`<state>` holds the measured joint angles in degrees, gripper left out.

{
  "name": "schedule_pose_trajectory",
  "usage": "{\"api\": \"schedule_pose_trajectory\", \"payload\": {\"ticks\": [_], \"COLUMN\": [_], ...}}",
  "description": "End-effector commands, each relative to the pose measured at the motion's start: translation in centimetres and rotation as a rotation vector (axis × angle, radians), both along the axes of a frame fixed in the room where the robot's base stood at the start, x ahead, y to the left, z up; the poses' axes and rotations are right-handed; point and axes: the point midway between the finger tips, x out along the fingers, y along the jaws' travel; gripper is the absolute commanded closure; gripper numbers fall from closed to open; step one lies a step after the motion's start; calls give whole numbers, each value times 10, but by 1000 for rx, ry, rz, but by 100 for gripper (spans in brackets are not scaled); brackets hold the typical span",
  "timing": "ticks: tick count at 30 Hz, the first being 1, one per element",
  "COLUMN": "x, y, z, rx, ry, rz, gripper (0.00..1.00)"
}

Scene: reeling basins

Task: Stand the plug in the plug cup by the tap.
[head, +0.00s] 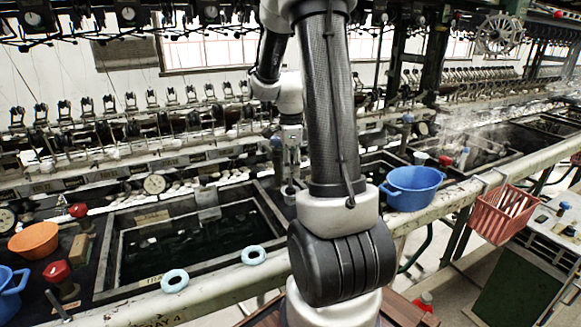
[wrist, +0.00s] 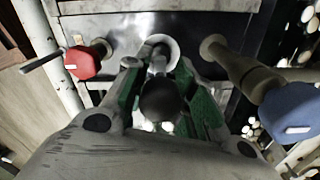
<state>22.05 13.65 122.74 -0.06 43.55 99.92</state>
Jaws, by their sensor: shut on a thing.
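My gripper (wrist: 160,92) is in the middle of the wrist view, its green-lined fingers closed around the plug. The plug (wrist: 161,103) shows as a dark round knob between the fingers. Beyond it a pale round ring, which looks like the plug cup (wrist: 172,43), surrounds a grey stem-like part. I cannot tell whether the plug is inside the cup or above it. A red-handled tap (wrist: 86,60) stands left of the ring, and a blue-handled tap (wrist: 289,112) stands right. In the head view my gripper (head: 291,180) points down beside the dark basin; plug and cup are not distinguishable there.
A dark water basin (head: 108,248) lies left of my gripper. A blue tub (head: 412,187) sits on the front ledge to the right, and a red basket (head: 499,213) hangs beyond it. Two pale blue rings (head: 175,281) lie on the ledge. An orange bowl (head: 34,240) is far left.

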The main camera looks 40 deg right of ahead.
Motion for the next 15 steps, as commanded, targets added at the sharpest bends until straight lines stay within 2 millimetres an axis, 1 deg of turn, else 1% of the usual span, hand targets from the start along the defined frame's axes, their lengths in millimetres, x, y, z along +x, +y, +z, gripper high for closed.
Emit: {"api": "schedule_pose_trajectory", "payload": {"ticks": [6, 7, 10, 15], "x": [0, 0, 0, 0], "y": [0, 0, 0, 0], "z": [-6, -7, -6, -6], "rx": [1, 1, 1, 0], "ry": [1, 1, 1, 0], "rz": [0, 0, 0, 0], "gripper": [100, 71, 53, 53]}}
